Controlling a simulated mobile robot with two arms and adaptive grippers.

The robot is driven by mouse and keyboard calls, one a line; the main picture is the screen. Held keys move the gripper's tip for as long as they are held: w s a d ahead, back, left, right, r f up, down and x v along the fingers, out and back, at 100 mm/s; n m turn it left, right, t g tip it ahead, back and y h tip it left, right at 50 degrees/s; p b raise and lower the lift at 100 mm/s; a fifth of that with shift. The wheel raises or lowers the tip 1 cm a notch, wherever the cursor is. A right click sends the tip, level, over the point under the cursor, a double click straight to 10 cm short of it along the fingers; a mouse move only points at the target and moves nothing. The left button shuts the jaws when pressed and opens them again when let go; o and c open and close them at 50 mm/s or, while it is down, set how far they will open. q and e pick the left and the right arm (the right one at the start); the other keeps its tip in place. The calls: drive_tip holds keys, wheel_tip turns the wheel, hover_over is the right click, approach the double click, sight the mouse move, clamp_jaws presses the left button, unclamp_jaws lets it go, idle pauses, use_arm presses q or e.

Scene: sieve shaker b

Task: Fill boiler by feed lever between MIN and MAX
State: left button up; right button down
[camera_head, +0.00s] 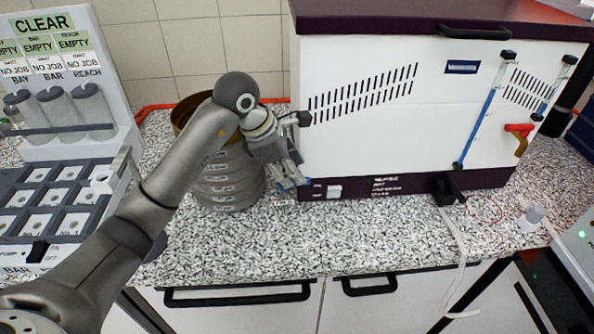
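The boiler is perhaps the large white box (375,135) with a dark purple lid and base. A slanted sight tube (478,125) on its front shows blue over most of its length, with a paler top part. I cannot read MIN or MAX marks. A second tube (555,85) at the right shows a little blue low down. A red and orange lever (520,138) sits beside the tubes; I cannot tell if it is the feed lever. My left gripper (291,176) is at the box's lower left corner, far from that lever; its fingers are unclear. My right gripper is out of view.
A stack of round sieves (228,180) stands behind my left arm. A panel marked CLEAR (45,25) and a compartment tray (60,200) are at the left. A black fitting (447,188) with a pale hose (460,250) is at the box's front. The front middle counter (330,235) is clear.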

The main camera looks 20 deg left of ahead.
use_arm(q)
drive_tip(key=x, duration=0.2)
drive_tip(key=shift+w+d+f, duration=0.2)
drive_tip(key=shift+d, duration=0.05)
drive_tip(key=shift+f, duration=0.45)
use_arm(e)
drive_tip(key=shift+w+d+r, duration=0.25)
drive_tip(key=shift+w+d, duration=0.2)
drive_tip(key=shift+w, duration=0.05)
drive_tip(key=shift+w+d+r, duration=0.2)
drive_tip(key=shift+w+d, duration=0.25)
use_arm(q)
drive_tip(key=shift+w, duration=0.1)
drive_tip(key=c, duration=0.7)
clamp_jaws()
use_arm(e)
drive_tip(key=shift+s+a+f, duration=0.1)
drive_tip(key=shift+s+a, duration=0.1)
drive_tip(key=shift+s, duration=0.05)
